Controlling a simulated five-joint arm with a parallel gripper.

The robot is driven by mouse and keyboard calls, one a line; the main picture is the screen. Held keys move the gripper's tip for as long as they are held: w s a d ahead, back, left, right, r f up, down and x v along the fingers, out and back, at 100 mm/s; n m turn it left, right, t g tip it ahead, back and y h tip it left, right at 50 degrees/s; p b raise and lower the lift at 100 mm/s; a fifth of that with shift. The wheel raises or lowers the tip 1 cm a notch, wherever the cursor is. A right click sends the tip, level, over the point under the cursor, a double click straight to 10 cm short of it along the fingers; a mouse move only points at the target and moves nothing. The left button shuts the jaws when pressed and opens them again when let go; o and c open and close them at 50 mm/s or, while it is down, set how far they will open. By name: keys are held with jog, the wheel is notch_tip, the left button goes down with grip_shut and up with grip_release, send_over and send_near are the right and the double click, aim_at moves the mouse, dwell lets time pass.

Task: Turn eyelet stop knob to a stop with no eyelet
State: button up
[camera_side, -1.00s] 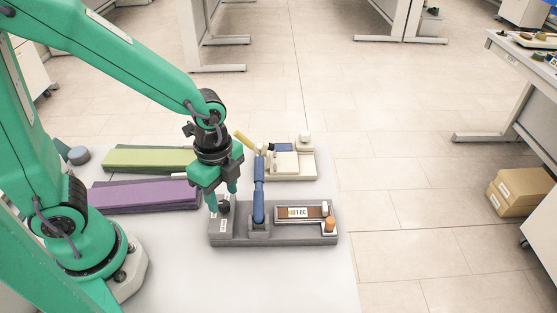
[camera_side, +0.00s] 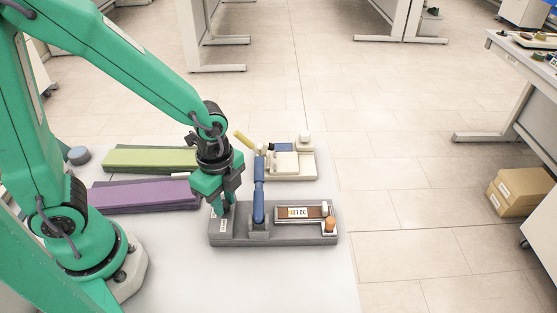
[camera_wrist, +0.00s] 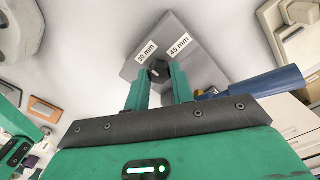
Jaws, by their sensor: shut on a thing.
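The grey eyelet fixture (camera_side: 290,240) lies on the white table in the side view, with a blue lever (camera_side: 258,190) standing up from its middle. The dark eyelet stop knob (camera_wrist: 158,70) is at one end of the fixture, beside labels reading 30 mm (camera_wrist: 147,51) and 45 mm (camera_wrist: 180,45). My gripper (camera_wrist: 160,78) is shut on the knob, with a green finger on each side of it. In the side view my gripper (camera_side: 222,207) hides most of the knob. The knob's exact pointing direction is hard to tell.
A brown strip with a label (camera_side: 295,212) and an orange knob (camera_side: 330,225) are at the fixture's right end. A cream device (camera_side: 290,163) stands behind it. Green (camera_side: 150,159) and purple (camera_side: 145,195) slabs lie to the left. The table front is clear.

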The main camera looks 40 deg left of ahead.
jog(key=shift+n, duration=0.4)
jog(key=n, duration=0.8)
jog(key=shift+n, duration=0.4)
jog(key=n, duration=0.4)
jog(key=shift+w, duration=0.1)
jog(key=shift+n, duration=2.2)
jog(key=o, duration=1)
jog(key=shift+r, duration=0.15)
